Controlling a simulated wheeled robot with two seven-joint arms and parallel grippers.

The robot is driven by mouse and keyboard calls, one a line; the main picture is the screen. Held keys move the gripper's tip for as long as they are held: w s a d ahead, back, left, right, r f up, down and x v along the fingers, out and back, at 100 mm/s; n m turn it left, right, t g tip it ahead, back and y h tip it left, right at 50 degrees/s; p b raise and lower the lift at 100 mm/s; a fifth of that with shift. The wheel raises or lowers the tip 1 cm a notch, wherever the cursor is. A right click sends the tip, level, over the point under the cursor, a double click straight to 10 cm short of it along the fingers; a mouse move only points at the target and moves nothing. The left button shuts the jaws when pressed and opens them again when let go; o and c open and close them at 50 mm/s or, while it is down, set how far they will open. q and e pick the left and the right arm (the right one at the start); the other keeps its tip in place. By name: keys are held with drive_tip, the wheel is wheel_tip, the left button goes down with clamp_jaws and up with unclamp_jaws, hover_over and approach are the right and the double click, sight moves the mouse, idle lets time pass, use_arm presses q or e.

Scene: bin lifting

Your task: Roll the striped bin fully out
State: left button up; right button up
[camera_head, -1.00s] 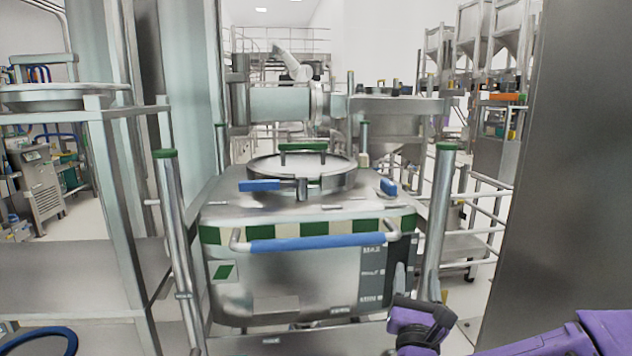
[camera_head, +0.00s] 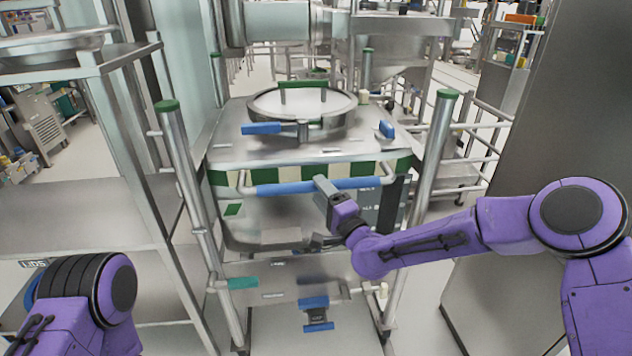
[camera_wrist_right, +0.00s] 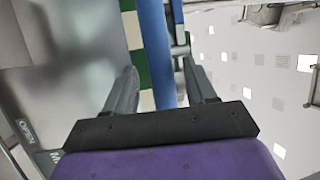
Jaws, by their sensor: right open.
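The striped bin (camera_head: 270,235) is a steel bin with a green and cream checked band, a round lid on top and a blue handle bar (camera_head: 285,188) across its front. It stands between two green-capped posts. My right gripper (camera_head: 322,186) is at the handle bar, right of its middle. In the right wrist view, the open fingers of the gripper (camera_wrist_right: 165,85) are on either side of the blue bar (camera_wrist_right: 158,50); contact cannot be told. My left arm shows at the lower left, but its gripper is out of view.
Green-capped posts (camera_head: 183,160) and (camera_head: 435,160) stand close on both sides of the bin. A steel shelf frame (camera_head: 120,150) is at the left. A large steel panel (camera_head: 540,130) is at the right. A low plate with a blue pedal (camera_head: 316,315) lies below the bin.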

drive_tip(key=shift+x, duration=1.5)
clamp_jaws()
drive_tip(key=shift+s, duration=0.1)
